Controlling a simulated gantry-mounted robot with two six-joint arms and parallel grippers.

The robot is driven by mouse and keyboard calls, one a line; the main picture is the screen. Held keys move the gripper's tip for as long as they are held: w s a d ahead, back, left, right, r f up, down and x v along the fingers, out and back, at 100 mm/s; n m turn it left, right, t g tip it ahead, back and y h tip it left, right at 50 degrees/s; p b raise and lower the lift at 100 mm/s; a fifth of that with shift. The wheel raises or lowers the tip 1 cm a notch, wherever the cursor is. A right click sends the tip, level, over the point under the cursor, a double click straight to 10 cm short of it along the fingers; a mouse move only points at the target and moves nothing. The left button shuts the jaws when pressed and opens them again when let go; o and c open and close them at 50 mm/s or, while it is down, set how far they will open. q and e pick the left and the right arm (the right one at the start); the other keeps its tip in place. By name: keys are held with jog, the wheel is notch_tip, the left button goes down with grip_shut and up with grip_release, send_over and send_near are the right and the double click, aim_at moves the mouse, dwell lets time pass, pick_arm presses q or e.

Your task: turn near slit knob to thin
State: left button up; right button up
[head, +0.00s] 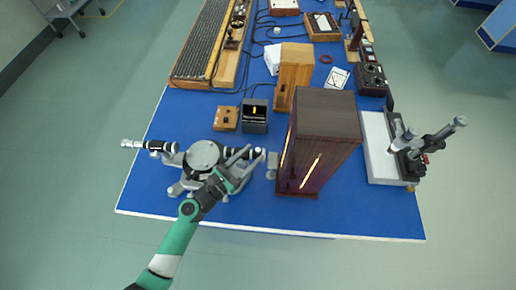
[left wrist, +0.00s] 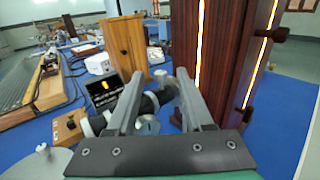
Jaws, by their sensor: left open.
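A grey and black spectrometer (head: 203,153) stands at the near left of the blue bench, its dark tube (head: 235,153) pointing right toward a tall dark wooden housing. My left gripper (head: 254,155) is over the right end of this tube. In the left wrist view, my left gripper (left wrist: 160,74) is open, its two grey fingers apart on either side of the tube's end. A small grey round part (left wrist: 160,75) shows between the fingertips, and a pale knob (left wrist: 147,125) shows lower down. I cannot tell which one is the near slit knob. My right gripper is not in view.
The dark housing (head: 320,140) with glowing slits stands close right of the gripper. A small black box (head: 255,116) and a wooden block (head: 226,118) sit behind the tube. Another instrument (head: 408,150) stands at right. The bench's near edge is mostly clear.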

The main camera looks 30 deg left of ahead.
aim_at(256, 151)
pick_arm(q)
jog(key=x, duration=0.3)
jog(key=shift+w, duration=0.25)
grip_shut()
